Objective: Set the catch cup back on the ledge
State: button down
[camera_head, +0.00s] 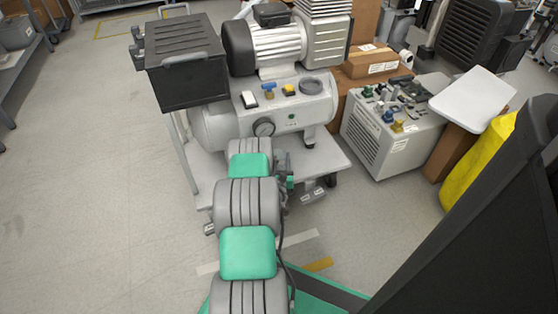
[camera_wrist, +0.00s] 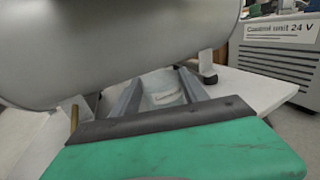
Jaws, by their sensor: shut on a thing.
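The catch cup (camera_wrist: 163,92) is a pale, translucent cup with a small printed label, seen in the wrist view. My gripper (camera_wrist: 160,88) is shut on it, with one grey finger along each side. The cup is just in front of the white ledge (camera_wrist: 246,88) and under the grey tank (camera_wrist: 130,45); whether it touches the ledge I cannot tell. In the head view the ledge (camera_head: 328,157) shows as the white base plate under the compressor. My arm hides the cup and my fingertips there.
The silver tank (camera_head: 222,122) with gauge and motor (camera_head: 275,45) overhangs the ledge. A black box (camera_head: 187,70) is at its left. The control unit (camera_head: 378,135) stands at right. A metal post (camera_head: 184,150) rises at the ledge's left. Floor at left is clear.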

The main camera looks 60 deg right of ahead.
jog(key=shift+f+b, duration=0.3)
jog(key=c, duration=0.6)
grip_release()
jog(key=shift+r, duration=0.1)
